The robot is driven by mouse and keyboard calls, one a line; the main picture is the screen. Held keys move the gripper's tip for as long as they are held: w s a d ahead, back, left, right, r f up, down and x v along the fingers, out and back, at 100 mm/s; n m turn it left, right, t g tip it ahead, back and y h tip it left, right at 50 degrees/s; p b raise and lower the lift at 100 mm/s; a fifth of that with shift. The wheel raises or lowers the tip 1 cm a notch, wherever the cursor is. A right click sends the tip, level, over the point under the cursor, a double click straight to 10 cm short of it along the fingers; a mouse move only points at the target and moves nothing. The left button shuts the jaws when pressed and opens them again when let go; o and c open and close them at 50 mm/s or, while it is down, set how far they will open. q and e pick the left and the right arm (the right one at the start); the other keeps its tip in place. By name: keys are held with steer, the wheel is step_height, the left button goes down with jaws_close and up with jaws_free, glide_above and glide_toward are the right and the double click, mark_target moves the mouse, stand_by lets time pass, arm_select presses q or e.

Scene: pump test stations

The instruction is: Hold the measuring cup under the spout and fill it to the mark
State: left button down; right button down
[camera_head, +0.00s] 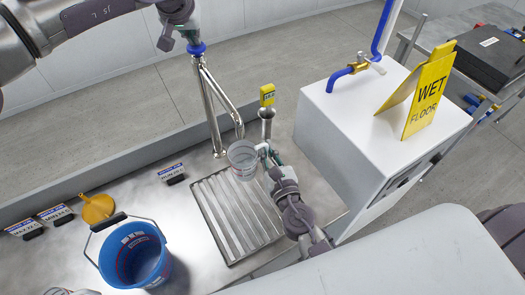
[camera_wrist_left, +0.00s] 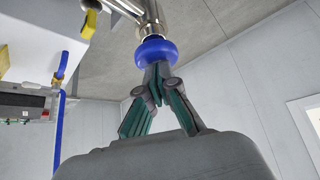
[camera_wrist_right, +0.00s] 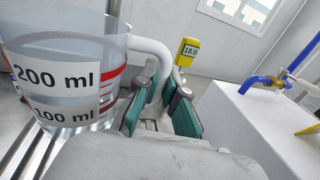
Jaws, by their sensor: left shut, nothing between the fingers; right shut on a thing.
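The clear measuring cup (camera_head: 242,157) is in the air over the slatted drain grate, below the end of the bent metal spout (camera_head: 227,104). In the right wrist view the cup (camera_wrist_right: 62,82) shows 200 ml and 100 ml labels and red marks; I cannot tell its water level. My right gripper (camera_head: 270,162) is shut on the cup's white handle (camera_wrist_right: 152,50). My left gripper (camera_head: 190,40) is shut and empty at the blue knob (camera_head: 196,48) atop the spout pipe. In the left wrist view its fingertips (camera_wrist_left: 154,84) meet just at the knob (camera_wrist_left: 155,53).
The drain grate (camera_head: 215,205) lies on the metal bench. A blue bucket (camera_head: 128,240) and yellow funnel (camera_head: 96,208) stand at left. A yellow gauge (camera_head: 267,94) tops a metal post behind the cup. A white cabinet (camera_head: 340,120) with a wet-floor sign (camera_head: 428,95) stands close at right.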

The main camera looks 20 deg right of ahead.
mark_target(267, 143)
arm_select(q)
steer(key=shift+f, duration=0.1)
steer(key=shift+f+b, duration=0.4)
steer(key=shift+f, duration=0.1)
arm_select(e)
steer(key=shift+f, duration=0.4)
steer(key=shift+r, duration=0.1)
arm_select(q)
steer(key=shift+s, duration=0.1)
stand_by(4.0)
